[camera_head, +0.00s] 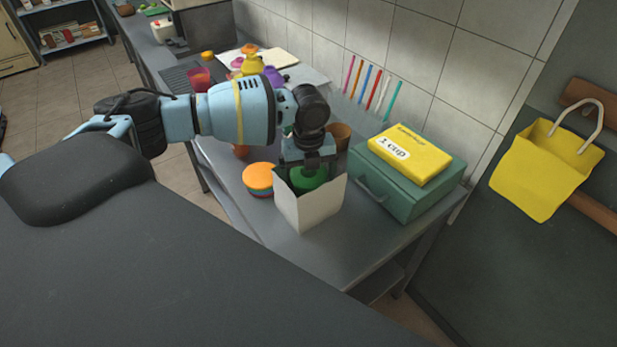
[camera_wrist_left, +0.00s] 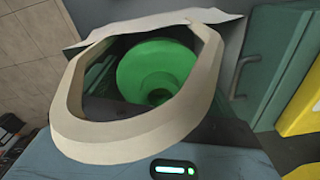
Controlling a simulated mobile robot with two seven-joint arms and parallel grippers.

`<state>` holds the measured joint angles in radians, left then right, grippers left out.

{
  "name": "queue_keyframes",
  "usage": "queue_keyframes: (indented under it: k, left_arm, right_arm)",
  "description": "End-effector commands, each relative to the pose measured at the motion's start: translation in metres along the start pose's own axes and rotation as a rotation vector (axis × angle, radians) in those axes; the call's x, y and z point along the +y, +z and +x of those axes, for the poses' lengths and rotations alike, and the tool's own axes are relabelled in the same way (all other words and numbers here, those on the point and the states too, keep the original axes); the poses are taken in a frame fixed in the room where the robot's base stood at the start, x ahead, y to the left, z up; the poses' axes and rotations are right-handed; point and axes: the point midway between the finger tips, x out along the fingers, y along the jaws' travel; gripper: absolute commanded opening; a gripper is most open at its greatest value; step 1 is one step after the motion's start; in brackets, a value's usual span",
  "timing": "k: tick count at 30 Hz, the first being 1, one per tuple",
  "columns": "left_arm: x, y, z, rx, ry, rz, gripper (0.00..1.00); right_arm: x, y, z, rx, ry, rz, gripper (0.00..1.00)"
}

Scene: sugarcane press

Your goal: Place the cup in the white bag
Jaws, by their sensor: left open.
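The white bag (camera_head: 312,208) stands upright and open on the grey counter. A green cup (camera_head: 309,181) is at the bag's mouth, inside its rim; its lower part is hidden by the bag's front wall. My left gripper (camera_head: 308,168) is open and points down right above the cup and the bag. In the left wrist view, the green cup (camera_wrist_left: 158,70) shows through a pale ring-shaped part close to the camera, with the bag's white edge (camera_wrist_left: 170,18) behind. I cannot tell whether the fingers touch the cup. My right gripper is not in view.
A green box (camera_head: 410,195) with a yellow pack (camera_head: 410,152) on top stands right of the bag. Stacked coloured lids (camera_head: 258,178) lie to its left. A brown cup (camera_head: 340,135) stands behind. A yellow bag (camera_head: 545,170) hangs at right. The front counter is clear.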

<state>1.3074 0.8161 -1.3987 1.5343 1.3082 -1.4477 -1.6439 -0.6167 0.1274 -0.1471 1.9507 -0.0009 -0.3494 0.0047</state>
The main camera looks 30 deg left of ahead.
Motion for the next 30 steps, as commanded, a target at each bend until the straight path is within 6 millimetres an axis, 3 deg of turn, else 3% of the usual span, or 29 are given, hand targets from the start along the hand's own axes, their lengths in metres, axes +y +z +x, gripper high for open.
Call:
queue_keyframes:
  k: [15,21,30]
  left_arm:
    - [0.0,0.0,-0.093,-0.001,0.0,0.001,0.93]
    - [0.0,0.0,-0.107,0.001,0.001,0.001,0.93]
    - [0.0,0.0,-0.11,0.0,0.001,0.001,0.93]
  right_arm:
    - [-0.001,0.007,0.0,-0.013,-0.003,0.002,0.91]
    - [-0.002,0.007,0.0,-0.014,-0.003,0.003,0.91]
    - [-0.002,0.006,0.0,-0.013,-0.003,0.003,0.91]
